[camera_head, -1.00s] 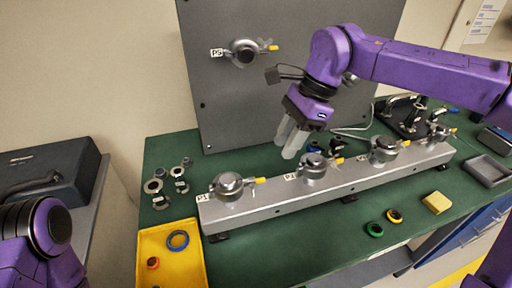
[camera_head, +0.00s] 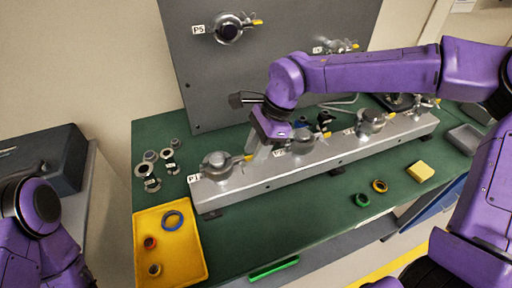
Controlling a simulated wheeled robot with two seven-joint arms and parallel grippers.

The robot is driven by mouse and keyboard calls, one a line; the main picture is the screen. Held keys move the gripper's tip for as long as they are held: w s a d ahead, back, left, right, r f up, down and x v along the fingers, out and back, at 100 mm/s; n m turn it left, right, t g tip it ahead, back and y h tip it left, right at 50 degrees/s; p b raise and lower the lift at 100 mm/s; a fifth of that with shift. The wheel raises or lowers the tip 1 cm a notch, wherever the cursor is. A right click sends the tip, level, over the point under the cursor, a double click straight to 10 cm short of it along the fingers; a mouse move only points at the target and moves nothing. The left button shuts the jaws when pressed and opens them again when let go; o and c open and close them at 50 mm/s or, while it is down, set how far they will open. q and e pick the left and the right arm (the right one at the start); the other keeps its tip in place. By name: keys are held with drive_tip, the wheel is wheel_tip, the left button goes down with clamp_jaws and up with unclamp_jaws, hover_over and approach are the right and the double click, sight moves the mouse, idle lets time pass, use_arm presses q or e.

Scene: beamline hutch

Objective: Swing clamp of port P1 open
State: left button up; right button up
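Port P1 (camera_head: 217,166) is the leftmost round port on the grey rail, with its label at its left. Its silver clamp is around it, and the clamp's yellow-tipped lever (camera_head: 246,158) points right. My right gripper (camera_head: 257,158) reaches down from the purple arm. Its pale fingers are right by the yellow tip; I cannot tell whether they touch it or how far apart they are. The second port (camera_head: 301,142) is just right of the gripper and partly hidden by it. My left arm shows at the lower left, but its gripper is out of view.
The grey rail (camera_head: 270,180) holds several ports on the green bench. A yellow tray (camera_head: 190,258) with rings lies at the front left. Loose fittings (camera_head: 152,170) lie left of P1. An upright dark panel (camera_head: 200,85) stands behind. A yellow block (camera_head: 420,172) lies right.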

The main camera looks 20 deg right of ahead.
drive_tip(key=shift+w, duration=0.15)
clamp_jaws()
idle(1.1)
